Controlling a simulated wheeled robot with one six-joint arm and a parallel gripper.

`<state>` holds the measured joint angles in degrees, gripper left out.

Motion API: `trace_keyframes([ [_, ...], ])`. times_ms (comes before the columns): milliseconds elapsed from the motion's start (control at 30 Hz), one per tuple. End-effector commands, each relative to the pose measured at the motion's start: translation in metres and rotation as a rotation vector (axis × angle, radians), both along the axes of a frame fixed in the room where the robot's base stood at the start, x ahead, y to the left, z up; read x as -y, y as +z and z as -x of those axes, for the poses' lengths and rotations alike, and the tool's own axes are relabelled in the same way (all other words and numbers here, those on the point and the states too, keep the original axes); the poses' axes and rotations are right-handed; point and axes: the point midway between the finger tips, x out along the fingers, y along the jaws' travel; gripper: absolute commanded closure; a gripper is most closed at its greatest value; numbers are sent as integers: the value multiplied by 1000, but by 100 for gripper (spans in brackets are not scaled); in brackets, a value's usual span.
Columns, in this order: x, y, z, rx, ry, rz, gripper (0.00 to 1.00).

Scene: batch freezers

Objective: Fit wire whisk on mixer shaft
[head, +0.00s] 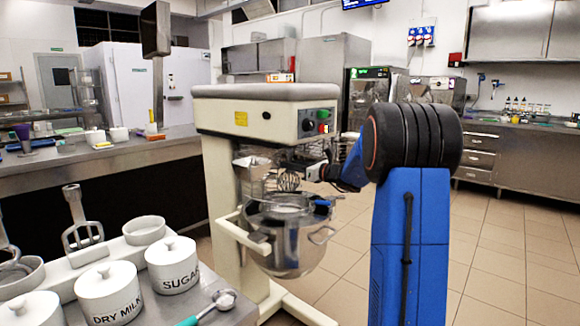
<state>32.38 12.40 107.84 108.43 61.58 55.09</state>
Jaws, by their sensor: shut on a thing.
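The mixer (228,116) is a large cream floor machine with a control panel of knobs and a green button on its head. Its steel bowl (285,245) hangs below the head behind a wire guard. The wire whisk (289,181) is small in view, under the mixer head and above the bowl. My gripper (312,172) is at the right of the whisk, shut on it, with my blue arm reaching in from the right. The mixer shaft is hidden under the head. I cannot tell whether the whisk touches it.
A counter at lower left holds white canisters labelled SUGAR (172,268) and DRY MILK (110,296), a flat beater (80,222) and a scoop (222,300). The mixer's cream bowl arm (240,240) juts forward. Tiled floor (500,250) is clear at right.

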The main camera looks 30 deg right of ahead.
Motion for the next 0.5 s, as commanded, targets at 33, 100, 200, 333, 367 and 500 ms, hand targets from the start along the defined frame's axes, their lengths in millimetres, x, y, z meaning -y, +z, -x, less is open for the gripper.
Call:
trace_keyframes([
  [33, 3, -1, -2, 1, 41, 1, 100],
  [100, 3, -2, -1, -1, 106, 0, 100],
  [200, 3, -1, -2, 1, 188, 1, 100],
  [333, 0, 0, -1, 1, 194, 0, 60],
  [367, 1, 0, -1, 1, 194, 0, 60],
  [500, 1, 0, -1, 1, 192, 0, 60],
])
